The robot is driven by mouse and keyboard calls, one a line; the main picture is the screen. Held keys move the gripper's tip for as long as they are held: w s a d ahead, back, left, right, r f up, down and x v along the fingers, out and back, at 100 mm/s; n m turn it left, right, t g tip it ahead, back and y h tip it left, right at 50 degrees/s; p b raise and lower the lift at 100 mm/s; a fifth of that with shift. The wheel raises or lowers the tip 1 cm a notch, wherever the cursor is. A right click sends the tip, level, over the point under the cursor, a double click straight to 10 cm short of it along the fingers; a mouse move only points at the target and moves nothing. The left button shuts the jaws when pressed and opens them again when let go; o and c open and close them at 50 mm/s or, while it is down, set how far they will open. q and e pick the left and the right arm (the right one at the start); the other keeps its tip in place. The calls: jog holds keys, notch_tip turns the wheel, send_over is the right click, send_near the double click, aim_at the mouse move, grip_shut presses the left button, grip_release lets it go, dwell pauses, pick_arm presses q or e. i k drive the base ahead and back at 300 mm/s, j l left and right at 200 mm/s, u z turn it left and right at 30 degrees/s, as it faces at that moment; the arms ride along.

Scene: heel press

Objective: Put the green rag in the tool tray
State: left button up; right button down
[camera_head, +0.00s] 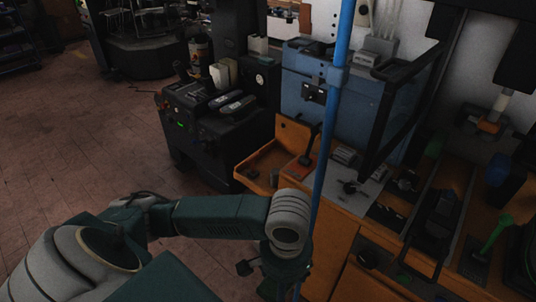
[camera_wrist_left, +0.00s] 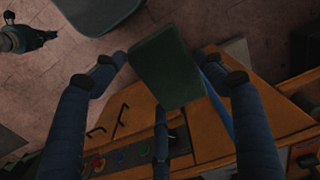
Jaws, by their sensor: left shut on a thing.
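My left gripper (camera_wrist_left: 168,72) is shut on the green rag (camera_wrist_left: 160,65), a dark green folded slab held between the blue-grey fingers in the left wrist view. In the head view the left gripper (camera_head: 285,275) is low in the middle, partly hidden by its own wrist, and the rag cannot be made out there. The orange tool tray (camera_head: 262,165) sits at the bench's left end, beyond the gripper. My right gripper is not in view.
A blue upright pole (camera_head: 335,75) crosses the head view close to the gripper. A blue machine (camera_head: 305,85) with a black frame stands behind the tray. A black machine (camera_head: 215,135) stands to the left. Several tools cover the bench at right. The tiled floor (camera_head: 80,130) is open at left.

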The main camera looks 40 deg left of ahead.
aim_at(271, 163)
jog(key=i+j+z, duration=0.2)
jog(key=j, duration=0.8)
jog(key=i+j+z, duration=0.2)
jog(key=j, duration=0.85)
jog(key=j+z, duration=0.2)
jog(key=j, duration=0.8)
jog(key=i+j, duration=0.1)
jog(key=j, duration=0.25)
